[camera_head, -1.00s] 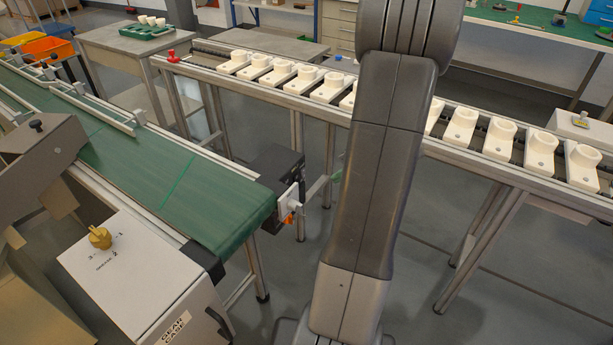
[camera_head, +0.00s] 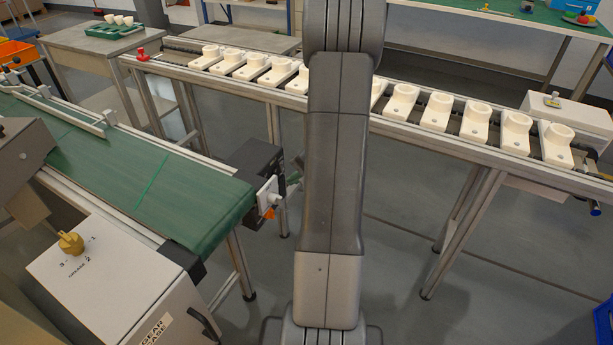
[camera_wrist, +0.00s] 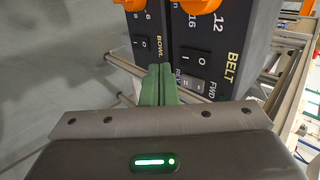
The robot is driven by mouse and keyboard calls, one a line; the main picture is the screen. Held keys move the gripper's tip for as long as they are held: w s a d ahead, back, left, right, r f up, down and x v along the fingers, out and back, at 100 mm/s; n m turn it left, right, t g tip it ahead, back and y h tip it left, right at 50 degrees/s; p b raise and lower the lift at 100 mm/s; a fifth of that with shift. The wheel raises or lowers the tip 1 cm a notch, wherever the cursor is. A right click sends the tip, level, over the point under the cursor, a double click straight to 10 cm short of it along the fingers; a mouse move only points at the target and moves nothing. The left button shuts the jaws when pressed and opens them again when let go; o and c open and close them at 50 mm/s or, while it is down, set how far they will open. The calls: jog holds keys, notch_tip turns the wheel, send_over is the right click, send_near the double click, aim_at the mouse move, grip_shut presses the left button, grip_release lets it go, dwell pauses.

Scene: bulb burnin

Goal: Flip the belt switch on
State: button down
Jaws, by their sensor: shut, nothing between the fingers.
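The belt switch (camera_wrist: 195,63) is a black rocker on the dark BELT panel (camera_wrist: 222,45) in the wrist view. Its pressed side is too small to tell. A FWD/REV switch (camera_wrist: 191,84) sits just below it, partly hidden by my gripper. My gripper (camera_wrist: 160,68) is shut and empty, its green fingers upright in the picture. Its tips are just left of the belt switch, over the gap between the BELT and BOWL panels; I cannot tell whether they touch.
The BOWL panel (camera_wrist: 147,30) has a similar rocker (camera_wrist: 141,43). Orange knobs (camera_wrist: 200,5) stand above the switches. In the head view, a green belt conveyor (camera_head: 140,175) is at left, a rail of white holders (camera_head: 435,112) behind.

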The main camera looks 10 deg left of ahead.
aim_at(276, 173)
jog(key=shift+w+a, duration=0.3)
jog(key=shift+a, duration=0.45)
jog(key=shift+w+a, duration=0.25)
jog(key=shift+a, duration=0.45)
jog(key=shift+f+b, duration=0.2)
jog(key=shift+b, duration=0.3)
jog(key=shift+w+a+r+y+b, duration=0.1)
jog(key=shift+a+y+b, duration=0.05)
jog(key=shift+y+b, duration=0.2)
jog(key=shift+r, duration=0.2)
jog(key=shift+r+p, duration=0.35)
jog(key=shift+r, duration=0.3)
